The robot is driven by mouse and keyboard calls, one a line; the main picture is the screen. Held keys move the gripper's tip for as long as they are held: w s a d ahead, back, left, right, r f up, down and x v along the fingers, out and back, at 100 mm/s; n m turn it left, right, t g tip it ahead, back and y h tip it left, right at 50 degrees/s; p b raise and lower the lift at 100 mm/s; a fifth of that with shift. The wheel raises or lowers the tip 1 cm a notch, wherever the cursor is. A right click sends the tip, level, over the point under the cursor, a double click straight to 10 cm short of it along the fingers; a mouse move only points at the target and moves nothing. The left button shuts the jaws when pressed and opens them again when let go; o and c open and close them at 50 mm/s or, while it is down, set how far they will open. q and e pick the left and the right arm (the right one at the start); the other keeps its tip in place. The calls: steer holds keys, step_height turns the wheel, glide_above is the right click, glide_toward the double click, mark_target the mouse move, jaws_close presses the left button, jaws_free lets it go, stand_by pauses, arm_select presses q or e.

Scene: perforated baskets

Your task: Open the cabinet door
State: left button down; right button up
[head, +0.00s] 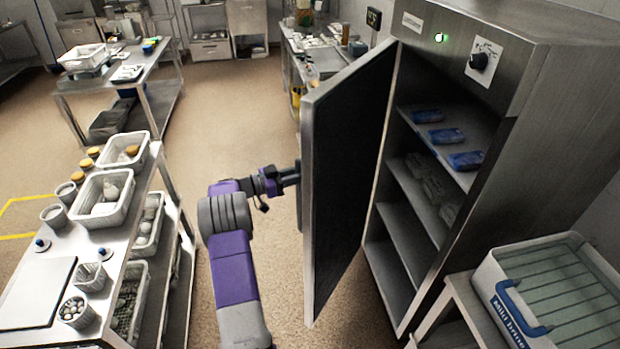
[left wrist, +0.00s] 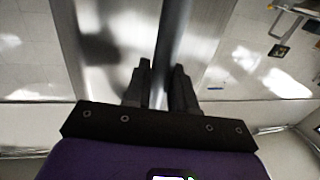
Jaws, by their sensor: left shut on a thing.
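The steel cabinet (head: 540,70) stands at the right in the head view. Its door (head: 345,160) is swung well out, hinged on the left side, and the shelves inside show. My left arm reaches the door's outer face from the left, and the door's edge hides the fingertips in the head view. In the left wrist view, my left gripper (left wrist: 161,75) is shut on the vertical door handle (left wrist: 173,40), which runs up between its fingers in front of the shiny door face (left wrist: 110,40). My right gripper is not in view.
Blue packs (head: 445,136) lie on the cabinet's upper shelf. A white crate (head: 555,290) stands on a side table at the lower right. A steel table (head: 100,240) with perforated baskets is at the left. Open floor (head: 235,120) lies between that table and the door.

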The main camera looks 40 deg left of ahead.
arm_select(q)
steer(key=shift+w+r, duration=0.3)
steer(key=shift+r, duration=0.05)
steer(key=c, duration=1.3)
jaws_free()
steer(key=shift+o, duration=1.4)
steer(key=shift+w+f, duration=0.25)
steer(key=shift+w, duration=0.15)
steer(key=v, duration=0.8)
